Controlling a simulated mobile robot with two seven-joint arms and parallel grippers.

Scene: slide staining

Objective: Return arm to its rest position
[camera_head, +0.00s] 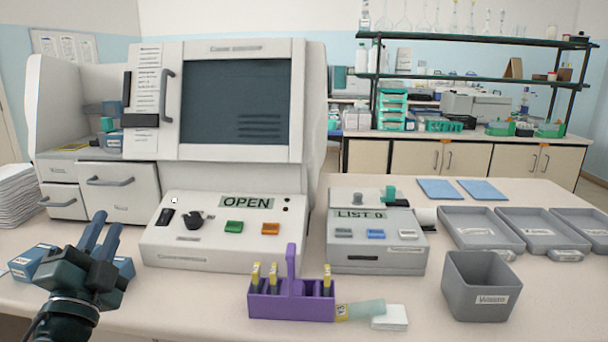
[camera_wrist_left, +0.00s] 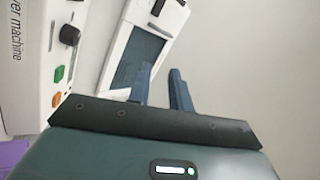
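My left gripper (camera_head: 107,222) is at the left front of the bench in the head view, its two blue fingers pointing up and slightly apart. In the left wrist view the gripper (camera_wrist_left: 160,72) shows a gap between the fingers with nothing in it. It stands in front of small blue-and-white boxes (camera_head: 33,262) and left of the machine's control panel (camera_head: 225,255). Whether it touches the boxes cannot be told. My right gripper is in neither view.
A large white machine (camera_head: 310,120) stands behind the panel, which reads OPEN. A purple rack (camera_head: 290,308) holds yellow-topped slides; another slide (camera_head: 365,310) lies beside it. A LIST 0 device (camera_head: 375,258), grey bin (camera_head: 480,287) and grey trays (camera_head: 480,230) stand right.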

